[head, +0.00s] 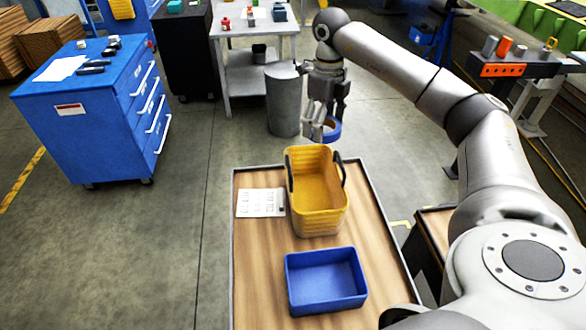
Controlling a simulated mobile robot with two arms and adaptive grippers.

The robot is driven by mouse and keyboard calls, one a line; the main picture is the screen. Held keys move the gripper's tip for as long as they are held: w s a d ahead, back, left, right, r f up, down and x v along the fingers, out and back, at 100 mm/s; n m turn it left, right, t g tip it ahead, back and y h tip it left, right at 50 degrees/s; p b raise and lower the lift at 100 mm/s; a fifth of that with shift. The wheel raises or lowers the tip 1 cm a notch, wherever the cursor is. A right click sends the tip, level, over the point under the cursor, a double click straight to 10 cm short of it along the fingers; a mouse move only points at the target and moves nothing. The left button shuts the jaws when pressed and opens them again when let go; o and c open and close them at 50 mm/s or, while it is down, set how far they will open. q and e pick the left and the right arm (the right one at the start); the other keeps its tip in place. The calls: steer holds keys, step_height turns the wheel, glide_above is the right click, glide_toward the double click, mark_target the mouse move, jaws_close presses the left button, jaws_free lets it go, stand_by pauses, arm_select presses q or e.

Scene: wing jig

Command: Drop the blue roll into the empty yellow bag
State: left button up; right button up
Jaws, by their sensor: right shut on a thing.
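The blue roll (333,128) is a ring held in my right gripper (322,133), which comes in from the upper right. The gripper is shut on it, and its fingers hide part of the roll. The roll appears just beyond the far rim of the yellow bag (319,221), slightly right of the bag's middle. The bag stands upright and open on a wood-topped table (255,270), with dark handles at its sides. Its visible inside is empty. My left gripper does not show.
A blue bin (325,301) sits on the table in front of the bag. A white printed sheet (260,203) lies left of the bag. A grey cylindrical bin (283,105) stands on the floor behind. A blue drawer cabinet (95,125) stands at the left.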

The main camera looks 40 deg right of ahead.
steer(key=f+b, duration=0.3)
steer(key=s+f+b, duration=0.1)
steer(key=f+b, duration=0.1)
steer(key=shift+f, duration=0.1)
steer(key=o, duration=0.6)
steer(key=shift+w, duration=0.1)
steer(key=shift+c, duration=0.2)
steer(key=o, duration=0.5)
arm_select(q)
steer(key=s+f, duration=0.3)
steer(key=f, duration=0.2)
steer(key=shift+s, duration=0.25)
arm_select(e)
steer(key=shift+o, duration=0.2)
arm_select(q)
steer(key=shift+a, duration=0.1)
